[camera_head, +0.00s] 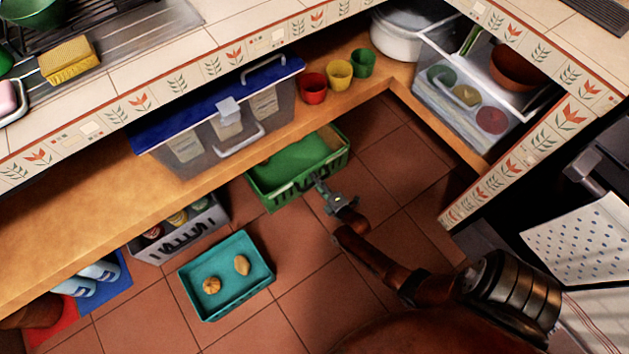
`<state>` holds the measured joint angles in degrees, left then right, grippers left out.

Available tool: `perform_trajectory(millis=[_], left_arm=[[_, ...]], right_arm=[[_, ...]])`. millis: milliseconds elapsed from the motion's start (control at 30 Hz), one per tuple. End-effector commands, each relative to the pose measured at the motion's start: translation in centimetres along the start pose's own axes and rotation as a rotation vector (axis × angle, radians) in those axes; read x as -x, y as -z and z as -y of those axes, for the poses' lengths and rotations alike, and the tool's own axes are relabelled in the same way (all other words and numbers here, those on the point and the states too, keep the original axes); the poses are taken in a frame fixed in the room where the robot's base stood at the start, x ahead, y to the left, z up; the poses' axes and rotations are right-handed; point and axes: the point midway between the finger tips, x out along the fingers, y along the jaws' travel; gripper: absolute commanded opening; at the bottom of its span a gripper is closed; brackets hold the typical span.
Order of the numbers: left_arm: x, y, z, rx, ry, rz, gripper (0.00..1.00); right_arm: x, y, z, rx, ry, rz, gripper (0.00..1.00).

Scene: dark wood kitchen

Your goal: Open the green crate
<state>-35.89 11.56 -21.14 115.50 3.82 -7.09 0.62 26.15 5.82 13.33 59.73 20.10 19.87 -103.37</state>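The green crate (284,195) is on the tiled floor, its back part close to or under the edge of the low wooden shelf. Its walls have slotted cut-outs, and a plain green surface shows inside the rim; I cannot tell whether that is a lid or the floor of the crate. My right gripper (321,187) is at the crate's front side, close to the front wall near its right part. I cannot tell whether it touches the wall, and its fingers are too small to read. My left gripper is not in view.
A teal crate (204,312) with two round food items stands on the floor, front left. A grey crate (150,254) with bottles is beside it. A clear box with a blue lid (170,125) and several coloured cups (339,75) stand on the shelf (80,215).

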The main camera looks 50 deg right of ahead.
Motion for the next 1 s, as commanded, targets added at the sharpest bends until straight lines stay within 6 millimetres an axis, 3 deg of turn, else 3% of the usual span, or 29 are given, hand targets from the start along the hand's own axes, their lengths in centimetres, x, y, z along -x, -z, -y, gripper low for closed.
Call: perform_trajectory(millis=[200, 600, 1000], left_arm=[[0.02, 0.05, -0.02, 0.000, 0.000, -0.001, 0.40], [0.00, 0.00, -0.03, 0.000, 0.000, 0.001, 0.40], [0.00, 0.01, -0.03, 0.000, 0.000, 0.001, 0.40]], right_arm=[[-0.03, 0.00, -0.11, 0.000, -0.001, 0.000, 0.27], [-0.01, 0.01, -0.07, 0.000, -0.001, 0.000, 0.00], [0.01, 0.01, -0.03, -0.001, 0.000, 0.000, 0.00]])
